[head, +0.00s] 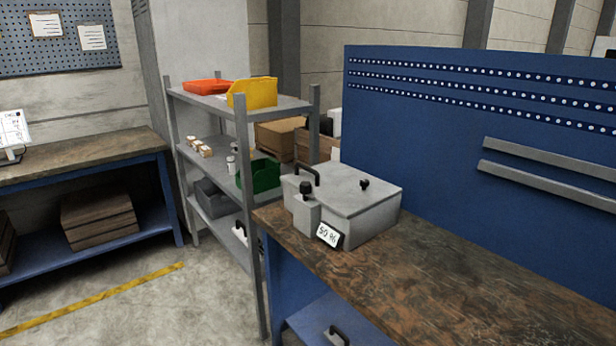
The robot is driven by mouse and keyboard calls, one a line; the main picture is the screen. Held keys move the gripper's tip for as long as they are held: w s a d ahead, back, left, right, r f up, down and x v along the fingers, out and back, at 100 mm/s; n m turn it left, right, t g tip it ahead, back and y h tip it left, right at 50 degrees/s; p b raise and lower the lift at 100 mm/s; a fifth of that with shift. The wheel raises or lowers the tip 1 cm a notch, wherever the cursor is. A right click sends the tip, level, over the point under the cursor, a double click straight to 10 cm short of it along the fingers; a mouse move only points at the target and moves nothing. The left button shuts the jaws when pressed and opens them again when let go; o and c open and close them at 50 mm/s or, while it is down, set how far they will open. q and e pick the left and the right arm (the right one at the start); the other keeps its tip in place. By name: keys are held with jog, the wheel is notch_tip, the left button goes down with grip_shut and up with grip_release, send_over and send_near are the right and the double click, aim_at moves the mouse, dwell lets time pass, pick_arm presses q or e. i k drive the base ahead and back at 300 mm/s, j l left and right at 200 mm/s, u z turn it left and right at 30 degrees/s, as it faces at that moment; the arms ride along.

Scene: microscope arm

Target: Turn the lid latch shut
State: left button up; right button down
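A light grey box (370,222) stands at the left end of the brown workbench. Its flat grey lid (345,188) lies down on top and looks closed. A black bar handle (308,172) rises at the lid's left side. A small black knob (364,184) stands on the lid's right part. Another black knob (306,188) sits on a grey block at the box's front left corner. I cannot tell which of these is the latch or how it is turned. Neither of my grippers is in view.
A small "50 %" sign (328,234) is at the box's front. The workbench top (450,285) is clear to the right. A blue perforated panel (440,130) stands behind it. A grey shelf rack (245,180) with bins is left of the box. The floor (170,305) is open at lower left.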

aim_at(305, 187)
jog(key=i+j+z, duration=0.15)
jog(key=i+j, duration=0.2)
jog(key=i+j+z, duration=0.15)
jog(key=i+j, duration=0.15)
jog(key=j, duration=0.2)
